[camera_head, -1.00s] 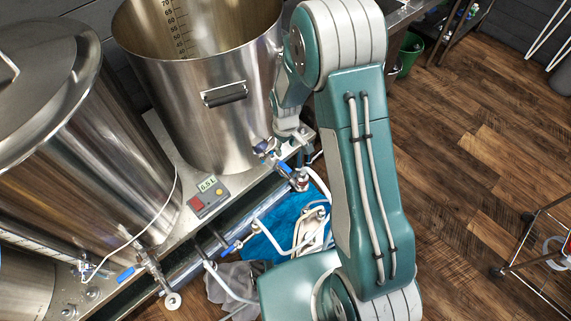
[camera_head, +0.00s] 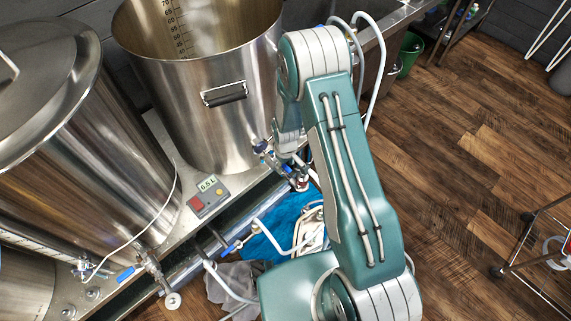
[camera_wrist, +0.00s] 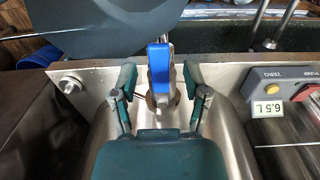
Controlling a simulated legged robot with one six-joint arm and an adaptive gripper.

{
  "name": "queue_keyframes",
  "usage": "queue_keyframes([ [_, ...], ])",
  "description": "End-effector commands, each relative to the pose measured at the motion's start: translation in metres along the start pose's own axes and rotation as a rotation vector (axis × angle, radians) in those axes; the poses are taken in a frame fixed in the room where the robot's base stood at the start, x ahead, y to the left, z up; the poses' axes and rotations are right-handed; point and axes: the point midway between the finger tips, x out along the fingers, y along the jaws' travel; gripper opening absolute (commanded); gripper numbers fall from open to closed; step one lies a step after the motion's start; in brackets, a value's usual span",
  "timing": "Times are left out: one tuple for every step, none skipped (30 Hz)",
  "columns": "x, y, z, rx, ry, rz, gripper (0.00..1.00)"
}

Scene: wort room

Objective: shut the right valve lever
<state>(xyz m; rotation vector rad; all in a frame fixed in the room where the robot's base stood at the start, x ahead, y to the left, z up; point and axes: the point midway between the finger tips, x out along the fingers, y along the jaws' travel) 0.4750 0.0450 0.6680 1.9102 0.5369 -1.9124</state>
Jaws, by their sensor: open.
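The right valve has a blue lever (camera_head: 285,168) low at the front of the open steel pot (camera_head: 205,110). In the wrist view the blue lever (camera_wrist: 160,68) stands upright in the middle. My gripper (camera_wrist: 160,80) is open, with one finger on each side of the lever and a visible gap to each. In the head view my arm hides most of the gripper. Another valve with a blue lever (camera_head: 126,275) sits at the lidded steel vessel (camera_head: 95,150) on the left.
White hoses (camera_head: 268,235), a blue cloth (camera_head: 262,243) and a grey cloth (camera_head: 235,280) lie below. The wooden floor at right is mostly clear.

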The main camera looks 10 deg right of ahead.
Motion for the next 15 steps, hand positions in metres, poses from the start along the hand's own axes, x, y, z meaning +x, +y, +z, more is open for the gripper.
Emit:
queue_keyframes([
  [-0.0002, 0.0001, -0.0001, 0.0, 0.0, 0.0, 0.6],
  [-0.0003, 0.0001, -0.0001, 0.0, 0.0, 0.0, 0.6],
  [-0.0003, 0.0001, -0.0001, 0.0, 0.0, 0.0, 0.42],
  [-0.0003, 0.0001, -0.0001, 0.0, 0.0, 0.0, 0.29],
  [-0.0003, 0.0001, -0.0001, 0.0, 0.0, 0.0, 0.15],
  [-0.0004, 0.0001, -0.0001, 0.0, 0.0, 0.0, 0.0],
  [-0.0004, 0.0001, -0.0002, 0.0, 0.0, 0.0, 0.0],
  [-0.0004, 0.0001, -0.0002, 0.0, 0.0, 0.0, 0.0],
  [-0.0003, 0.0001, -0.0002, 0.0, 0.0, 0.0, 0.0],
  [-0.0003, 0.0001, -0.0002, 0.0, 0.0, 0.0, 0.0],
  [-0.0002, 0.0001, -0.0002, 0.0, 0.0, 0.0, 0.0],
  [-0.0002, 0.0001, -0.0002, 0.0, 0.0, 0.0, 0.0],
  [-0.0001, 0.0, -0.0002, 0.001, 0.0, 0.0, 0.0],
  [-0.0001, -0.0001, -0.0002, 0.002, 0.0, 0.0, 0.0],
  [-0.0001, -0.0003, -0.0002, 0.005, 0.0, 0.0, 0.0],
])
